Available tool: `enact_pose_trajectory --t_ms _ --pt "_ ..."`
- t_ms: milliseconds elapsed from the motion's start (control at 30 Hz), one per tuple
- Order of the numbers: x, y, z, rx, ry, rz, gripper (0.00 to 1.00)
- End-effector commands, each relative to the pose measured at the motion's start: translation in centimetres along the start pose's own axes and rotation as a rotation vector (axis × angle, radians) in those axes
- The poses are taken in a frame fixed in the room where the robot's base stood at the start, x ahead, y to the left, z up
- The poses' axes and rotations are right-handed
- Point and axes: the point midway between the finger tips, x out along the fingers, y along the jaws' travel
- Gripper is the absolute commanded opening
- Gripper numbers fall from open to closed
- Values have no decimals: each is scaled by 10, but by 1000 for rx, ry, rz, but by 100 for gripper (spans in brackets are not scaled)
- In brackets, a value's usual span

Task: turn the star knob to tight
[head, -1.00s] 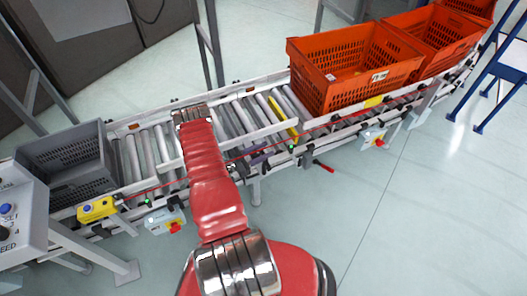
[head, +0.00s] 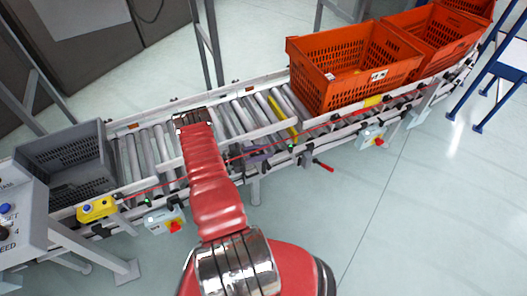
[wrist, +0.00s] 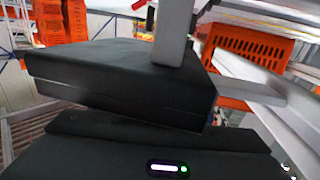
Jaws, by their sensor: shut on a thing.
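In the wrist view my gripper (wrist: 178,40) fills the near part, with a dark body and a pale grey finger standing up from it. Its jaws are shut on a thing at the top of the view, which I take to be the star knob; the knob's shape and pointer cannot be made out. In the head view my red arm reaches up over the conveyor, and its far end is largely hidden. A small purple-grey part shows at the near rail, just right of the arm; I cannot tell what it is.
The roller conveyor (head: 140,155) runs across the view. Orange totes (head: 345,95) stand on its right part and a grey tote (head: 70,175) at its left end. A red-handled lever (head: 323,166) sticks out from the near rail. A yellow box (head: 97,209) sits near the grey tote.

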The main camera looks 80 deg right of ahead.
Motion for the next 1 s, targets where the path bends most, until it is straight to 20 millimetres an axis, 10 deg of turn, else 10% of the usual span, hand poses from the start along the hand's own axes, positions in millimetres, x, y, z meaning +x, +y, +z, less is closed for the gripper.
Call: enact_pose_trajectory --t_ms 633,667,1000 --pt "0 5 0 2 -2 150 10" --pt "0 5 0 2 -2 150 34" --pt "-1 5 0 0 -2 149 51"
